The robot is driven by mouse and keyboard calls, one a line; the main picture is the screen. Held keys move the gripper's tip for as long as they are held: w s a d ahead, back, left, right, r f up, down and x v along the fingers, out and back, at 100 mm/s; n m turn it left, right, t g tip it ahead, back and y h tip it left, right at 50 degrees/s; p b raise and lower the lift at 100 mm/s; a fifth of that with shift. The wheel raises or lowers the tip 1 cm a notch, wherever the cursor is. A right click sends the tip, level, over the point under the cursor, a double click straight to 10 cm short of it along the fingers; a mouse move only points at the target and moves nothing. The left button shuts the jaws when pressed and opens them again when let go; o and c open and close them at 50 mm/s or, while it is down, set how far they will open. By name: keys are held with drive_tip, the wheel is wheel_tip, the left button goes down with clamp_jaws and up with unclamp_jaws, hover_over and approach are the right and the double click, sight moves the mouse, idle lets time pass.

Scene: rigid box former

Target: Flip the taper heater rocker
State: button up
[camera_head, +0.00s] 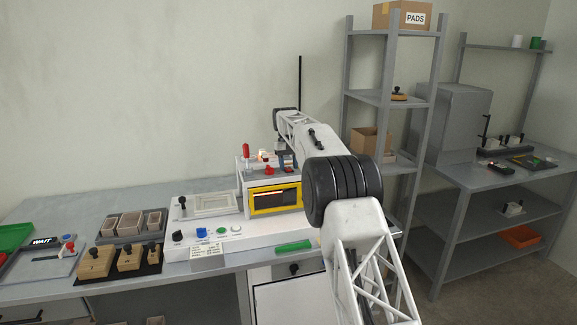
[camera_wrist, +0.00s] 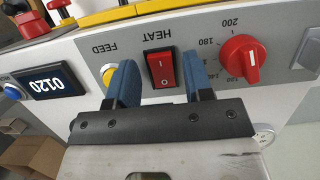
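The heater rocker (camera_wrist: 162,69) is a red rocker switch in a black frame, with HEAT lettered beside it on a grey panel (camera_wrist: 290,40). The wrist view looks at the panel upside down. My gripper (camera_wrist: 160,80) is open, with its two blue fingers apart and nothing between them but the rocker in line of sight. I cannot tell whether the fingers touch the panel. In the head view my gripper is small at the top of the white machine (camera_head: 215,240), and the rocker cannot be made out.
A red dial (camera_wrist: 239,60) with temperature marks sits right of the rocker. A yellow-ringed FEED button (camera_wrist: 108,72) is partly behind the left finger, and a display reading 0120 (camera_wrist: 58,81) lies further left. A yellow-framed window (camera_head: 274,197) fronts the machine.

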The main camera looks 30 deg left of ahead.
sight(287, 167)
idle(0.4)
drive_tip(key=shift+v, duration=3.75)
drive_tip(key=shift+r, duration=0.1)
